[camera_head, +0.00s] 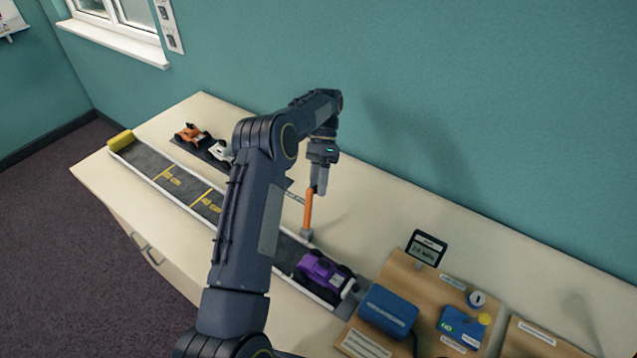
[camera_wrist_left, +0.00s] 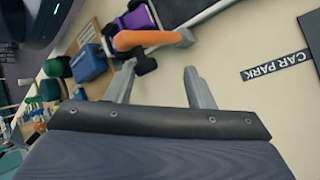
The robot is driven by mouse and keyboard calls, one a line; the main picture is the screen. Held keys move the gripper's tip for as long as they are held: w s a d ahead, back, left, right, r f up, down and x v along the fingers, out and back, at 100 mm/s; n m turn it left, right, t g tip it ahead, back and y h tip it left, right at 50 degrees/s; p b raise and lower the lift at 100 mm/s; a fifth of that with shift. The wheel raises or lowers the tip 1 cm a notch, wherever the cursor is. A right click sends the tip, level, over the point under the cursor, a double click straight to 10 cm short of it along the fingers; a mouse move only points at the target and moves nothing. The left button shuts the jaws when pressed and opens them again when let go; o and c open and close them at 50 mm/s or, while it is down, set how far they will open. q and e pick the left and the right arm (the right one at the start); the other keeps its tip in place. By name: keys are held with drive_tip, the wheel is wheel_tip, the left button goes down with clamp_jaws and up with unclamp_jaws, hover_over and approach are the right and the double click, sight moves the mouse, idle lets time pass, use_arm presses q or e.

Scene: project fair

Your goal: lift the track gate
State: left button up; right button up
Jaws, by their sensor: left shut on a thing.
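The track gate is an orange bar (camera_head: 308,210) standing nearly upright from a grey post (camera_head: 306,235) at the track's far edge. It also shows in the wrist view as an orange bar (camera_wrist_left: 145,40). The dark track (camera_head: 170,178) has white edges and yellow markings. A purple toy car (camera_head: 323,273) sits on the track near the gate.
Orange (camera_head: 188,132) and white (camera_head: 219,152) toy cars stand on a dark mat behind the track. A wooden board with a blue box (camera_head: 388,310) and small display (camera_head: 427,247) lies at right. A yellow block (camera_head: 120,140) closes the track's far left end.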

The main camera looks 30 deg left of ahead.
use_arm(q)
drive_tip(key=shift+d+r, duration=0.1)
idle(0.6)
drive_tip(key=shift+r, duration=0.1)
drive_tip(key=s+d+r, duration=0.7)
drive_tip(key=s+r, duration=0.5)
drive_tip(key=r, duration=0.1)
drive_tip(key=shift+d+b, duration=0.25)
drive_tip(key=shift+b, duration=0.15)
drive_tip(key=shift+f, duration=0.15)
